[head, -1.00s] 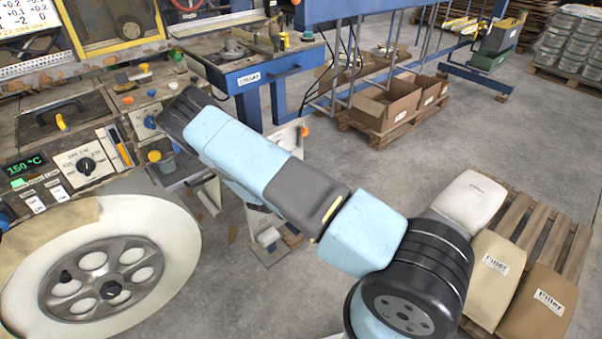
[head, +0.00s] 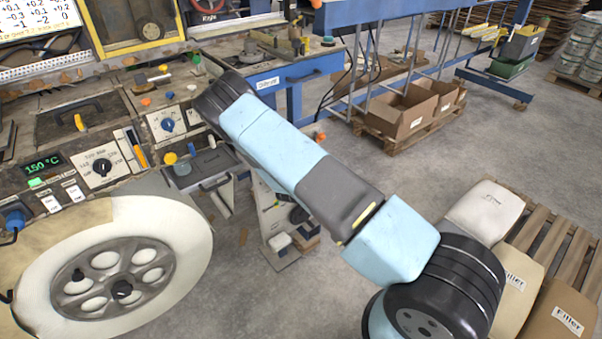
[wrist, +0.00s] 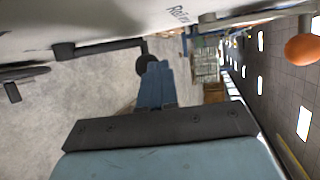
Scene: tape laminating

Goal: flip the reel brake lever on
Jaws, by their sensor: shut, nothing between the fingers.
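In the wrist view, my gripper (wrist: 157,68) shows its blue fingers together and empty above its dark base. A dark bar (wrist: 100,48) with a round black end lies just beyond the fingertips; I cannot tell whether they touch. A partly readable label (wrist: 179,14) starting "Re" is on the pale surface above. An orange ball knob (wrist: 302,47) is at the right edge; I cannot tell which part is the brake lever. In the head view, an orange knob (head: 320,137) shows right of my forearm, which hides my gripper.
The large white reel (head: 185,245) is at the lower left, below the worn control panel (head: 75,150) with dials. A blue-framed bench (head: 280,75) stands behind my arm. Cardboard boxes (head: 400,112) and filler sacks (head: 515,280) are at the right.

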